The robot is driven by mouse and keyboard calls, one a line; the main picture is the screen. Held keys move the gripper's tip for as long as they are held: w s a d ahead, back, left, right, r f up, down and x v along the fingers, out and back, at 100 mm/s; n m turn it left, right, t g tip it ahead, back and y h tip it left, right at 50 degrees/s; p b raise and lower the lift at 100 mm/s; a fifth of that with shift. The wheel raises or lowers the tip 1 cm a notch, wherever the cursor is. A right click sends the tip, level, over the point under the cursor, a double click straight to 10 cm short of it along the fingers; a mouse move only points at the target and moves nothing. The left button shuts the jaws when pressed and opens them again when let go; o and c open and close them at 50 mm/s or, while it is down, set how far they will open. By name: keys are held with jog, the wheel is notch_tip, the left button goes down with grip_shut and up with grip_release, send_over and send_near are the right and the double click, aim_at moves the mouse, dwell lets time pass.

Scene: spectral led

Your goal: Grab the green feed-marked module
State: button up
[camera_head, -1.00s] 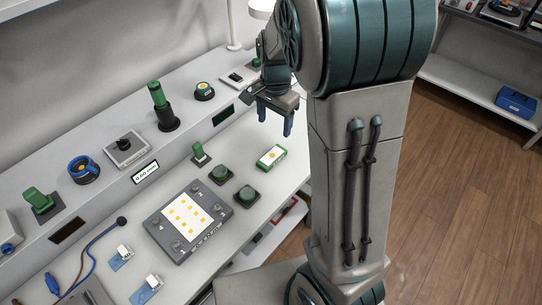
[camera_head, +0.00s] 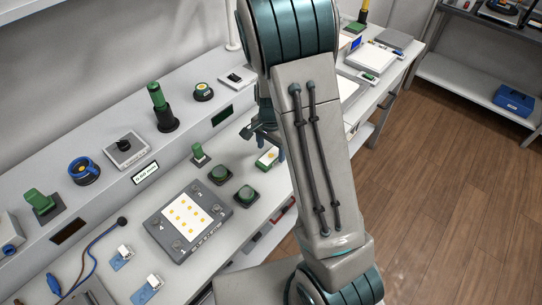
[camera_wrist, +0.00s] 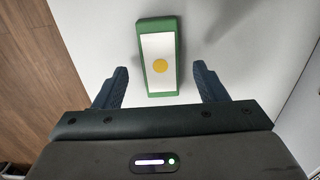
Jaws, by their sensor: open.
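The green module (camera_wrist: 144,56) has a white top with a yellow dot. In the wrist view it lies on the white bench top, just ahead of my gripper (camera_wrist: 160,88) and between the lines of its two dark blue fingers. The fingers are apart and nothing is between their tips that touches both. In the head view the module (camera_head: 267,157) lies near the bench's front edge, partly hidden by my arm. My gripper (camera_head: 277,147) is mostly hidden behind my arm there, close to the module.
Two dark green knobs (camera_head: 220,174) and a small green switch (camera_head: 199,153) stand left of the module. A grey panel with yellow dots (camera_head: 153,226) lies farther left. A raised shelf with a tall green lamp (camera_head: 157,97) runs along the back. Wooden floor lies beyond the front edge.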

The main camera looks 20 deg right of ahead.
jog(key=shift+f, duration=1.2)
jog(key=c, duration=1.1)
jog(key=shift+r, duration=0.1)
